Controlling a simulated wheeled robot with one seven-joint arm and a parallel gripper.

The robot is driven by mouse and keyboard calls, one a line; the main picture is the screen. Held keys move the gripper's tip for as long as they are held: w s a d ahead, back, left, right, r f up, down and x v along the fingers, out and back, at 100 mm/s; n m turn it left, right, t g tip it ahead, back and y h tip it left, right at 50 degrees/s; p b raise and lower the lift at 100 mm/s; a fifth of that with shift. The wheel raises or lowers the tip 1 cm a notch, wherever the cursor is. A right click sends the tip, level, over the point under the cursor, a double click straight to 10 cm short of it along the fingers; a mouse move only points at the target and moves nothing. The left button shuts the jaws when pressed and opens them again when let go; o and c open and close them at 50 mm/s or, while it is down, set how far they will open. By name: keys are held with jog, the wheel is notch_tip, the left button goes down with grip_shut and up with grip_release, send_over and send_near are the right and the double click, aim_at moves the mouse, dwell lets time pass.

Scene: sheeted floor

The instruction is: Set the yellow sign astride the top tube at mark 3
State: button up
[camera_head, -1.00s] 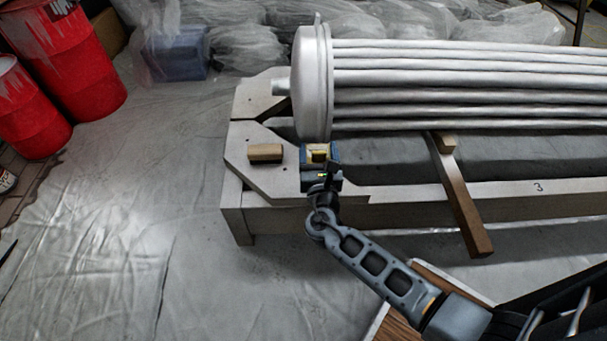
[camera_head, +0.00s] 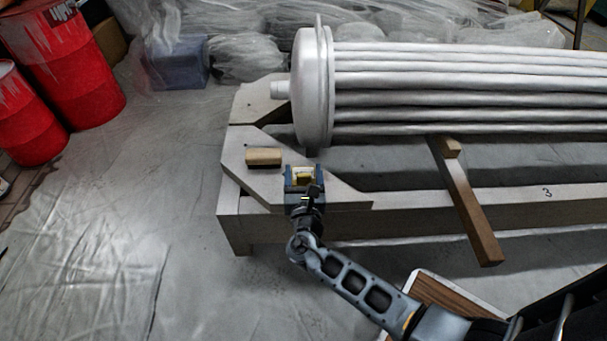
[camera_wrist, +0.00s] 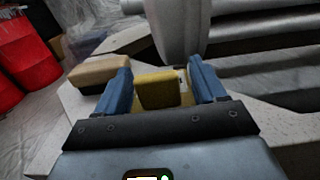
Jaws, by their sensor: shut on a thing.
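My gripper (camera_head: 302,178) is over the pale end plate of the frame, in front of the round end of the tube bundle. Its blue fingers are shut on the yellow sign (camera_wrist: 158,88), which sits between them in the wrist view (camera_wrist: 160,85). Only the sign's small block-like yellow part shows clearly; its lower part is hidden. The tube bundle (camera_head: 440,90) is a stack of grey metal tubes with its top tube (camera_head: 450,48) along the upper edge. A mark "3" (camera_head: 547,192) is written on the front beam of the frame, well to the right of my gripper.
A wooden block (camera_head: 264,156) lies on the end plate (camera_head: 235,160), left of my gripper. A wooden bar (camera_head: 470,210) leans across the front beam. Red drums (camera_head: 65,60) stand at the left. A wood-topped board (camera_head: 440,293) is at the bottom right.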

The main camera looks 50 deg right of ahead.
jog(key=o, duration=1.1)
jog(key=shift+f, duration=0.1)
